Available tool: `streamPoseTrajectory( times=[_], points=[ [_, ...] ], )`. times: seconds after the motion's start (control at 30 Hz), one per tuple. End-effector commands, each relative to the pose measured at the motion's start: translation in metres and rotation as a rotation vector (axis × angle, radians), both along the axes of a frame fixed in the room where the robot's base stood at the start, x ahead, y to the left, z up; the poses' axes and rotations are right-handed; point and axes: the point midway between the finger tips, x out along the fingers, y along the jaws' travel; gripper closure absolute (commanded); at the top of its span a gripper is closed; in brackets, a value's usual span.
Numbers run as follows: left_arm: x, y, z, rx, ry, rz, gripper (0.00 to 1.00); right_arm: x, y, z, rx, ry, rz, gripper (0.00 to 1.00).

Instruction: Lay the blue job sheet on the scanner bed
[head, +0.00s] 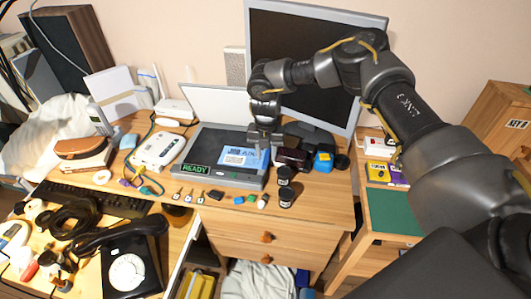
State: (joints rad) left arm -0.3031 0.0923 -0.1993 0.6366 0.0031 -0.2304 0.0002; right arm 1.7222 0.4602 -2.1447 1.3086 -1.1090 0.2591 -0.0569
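The blue job sheet (235,156) lies on the dark bed of the grey scanner (208,150), towards its right half. The scanner's lid stands open at the back, with its white inner side (215,104) showing. A green READY display is lit on the scanner's front edge. My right gripper (265,148) points down over the right edge of the scanner, at the right end of the sheet. Its fingertips are small, and I cannot tell whether they are parted or touch the sheet. My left gripper is not in view.
A monitor (300,45) stands behind the scanner. Dark jars (286,190), a dark red box (290,158) and a blue box (323,160) stand right of it. Small items line the desk's front edge. A white device (158,151) is left, and a black dial phone (130,268) is front left.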

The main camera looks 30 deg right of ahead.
Motion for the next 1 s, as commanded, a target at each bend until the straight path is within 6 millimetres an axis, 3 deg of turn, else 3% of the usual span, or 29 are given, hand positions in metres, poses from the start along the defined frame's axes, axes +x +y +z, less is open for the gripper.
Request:
streamPoseTrajectory(
  times=[0.5, 0.7, 1.0],
  points=[
    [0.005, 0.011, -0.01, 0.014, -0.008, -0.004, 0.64, 0.003, 0.002, 0.089, 0.0, -0.004, 0.001, 0.59],
    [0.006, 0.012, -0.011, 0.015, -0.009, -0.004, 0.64, 0.003, 0.002, 0.105, 0.0, -0.002, 0.001, 0.59],
    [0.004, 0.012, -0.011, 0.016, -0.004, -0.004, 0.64, 0.002, 0.002, 0.107, 0.0, -0.001, 0.001, 0.59]
  ],
)
